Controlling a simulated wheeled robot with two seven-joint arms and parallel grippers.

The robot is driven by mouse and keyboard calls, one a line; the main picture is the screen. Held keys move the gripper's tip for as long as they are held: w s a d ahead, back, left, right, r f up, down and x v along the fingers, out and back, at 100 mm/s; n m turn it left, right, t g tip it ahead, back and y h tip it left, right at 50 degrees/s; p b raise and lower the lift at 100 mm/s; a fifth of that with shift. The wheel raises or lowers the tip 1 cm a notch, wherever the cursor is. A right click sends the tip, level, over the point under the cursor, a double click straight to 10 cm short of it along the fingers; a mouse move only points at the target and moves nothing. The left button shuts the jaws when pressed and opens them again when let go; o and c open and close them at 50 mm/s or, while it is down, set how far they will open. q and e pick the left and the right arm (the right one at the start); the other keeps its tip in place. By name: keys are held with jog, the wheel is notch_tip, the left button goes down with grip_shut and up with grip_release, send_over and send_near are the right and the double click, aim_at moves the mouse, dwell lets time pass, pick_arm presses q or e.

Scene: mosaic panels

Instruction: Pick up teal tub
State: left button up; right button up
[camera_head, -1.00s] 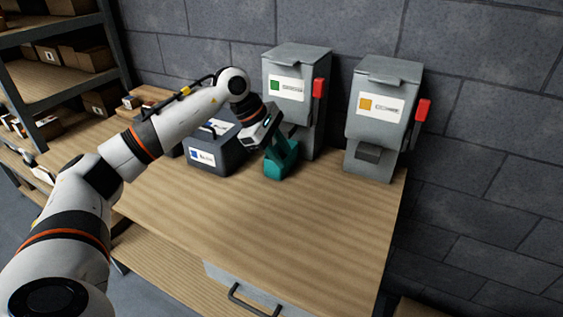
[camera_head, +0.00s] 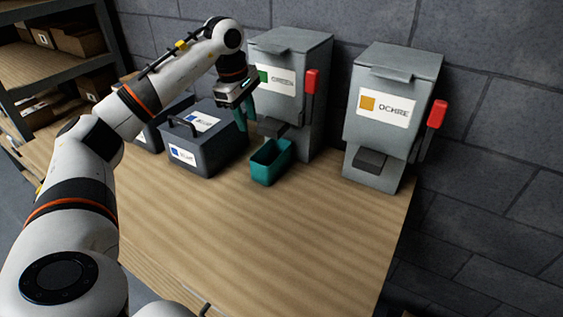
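The teal tub (camera_head: 267,172) stands upright and open-topped on the wooden table, in front of the grey dispenser with the GREEN label. Its inside looks empty. My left gripper (camera_head: 246,112) is above and to the left of the tub, pointing down, in front of the green-label dispenser's left side. Its two teal-tinted fingers look apart with nothing between them. It does not appear to touch the tub. My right gripper is not in view.
The GREEN dispenser (camera_head: 290,48) and OCHRE dispenser (camera_head: 384,78) have red levers. A dark lidded box (camera_head: 208,160) with a blue label stands left of the tub. The table (camera_head: 285,235) is clear in front. Shelving with cartons (camera_head: 75,40) is at left; a block wall is behind.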

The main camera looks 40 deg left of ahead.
pick_arm(q)
notch_tip(320, 180, down, 5)
jog(key=b, duration=0.5)
send_over(259, 167)
jog(key=s, duration=0.2)
notch_tip(259, 167, down, 8)
jog(key=f, duration=0.1)
jog(key=w+f, duration=0.1)
jog(key=f, duration=0.1)
jog(key=w+f+p, duration=0.1)
jog(key=f, duration=0.1)
jog(key=shift+f, duration=0.2)
grip_shut()
